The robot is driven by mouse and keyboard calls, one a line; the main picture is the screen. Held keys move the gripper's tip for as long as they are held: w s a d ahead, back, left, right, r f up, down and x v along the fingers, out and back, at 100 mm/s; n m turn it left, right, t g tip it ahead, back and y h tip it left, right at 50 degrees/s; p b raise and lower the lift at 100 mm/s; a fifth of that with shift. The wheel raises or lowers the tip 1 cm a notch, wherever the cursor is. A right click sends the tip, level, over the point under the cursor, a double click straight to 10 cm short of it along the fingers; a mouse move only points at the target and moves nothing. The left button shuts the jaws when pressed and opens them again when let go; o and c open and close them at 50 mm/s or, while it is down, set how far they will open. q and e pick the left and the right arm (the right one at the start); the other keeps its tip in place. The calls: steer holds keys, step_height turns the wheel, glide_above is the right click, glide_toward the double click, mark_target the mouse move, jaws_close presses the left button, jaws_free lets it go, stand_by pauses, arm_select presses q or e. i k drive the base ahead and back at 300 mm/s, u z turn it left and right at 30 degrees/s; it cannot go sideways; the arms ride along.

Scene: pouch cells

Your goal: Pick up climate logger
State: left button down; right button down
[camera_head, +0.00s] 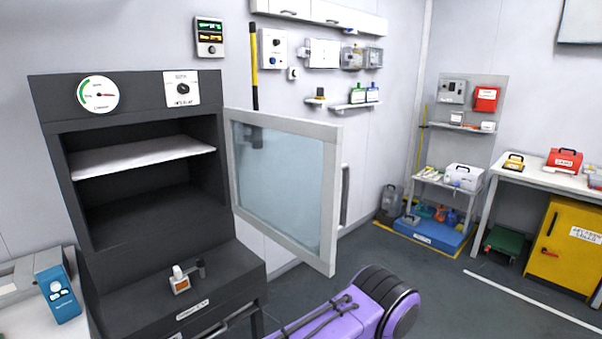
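No label legibly marks the climate logger, so I cannot tell for sure which thing it is. A pale wall unit with a dark screen and green and orange readouts (209,37) hangs above the dark oven and could be it. A small white and orange device (181,280) stands upright on the ledge at the oven's front, below its open chamber. A yellow and black device (514,163) lies on the right-hand table. Neither of my gripper's fingers shows in the head view.
The dark oven (56,200) holds a white shelf (140,156). Its glazed door (285,190) stands open to the right. A blue device (58,293) sits on a white bench at lower left. A yellow cabinet (565,245) is under the right table. Floor is clear at centre right.

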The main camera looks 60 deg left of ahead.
mark_target(64, 306)
steer(key=z, duration=0.05)
steer(key=i, duration=2.55)
steer(key=u, duration=3.85)
steer(key=i, duration=1)
steer(key=u, duration=0.05)
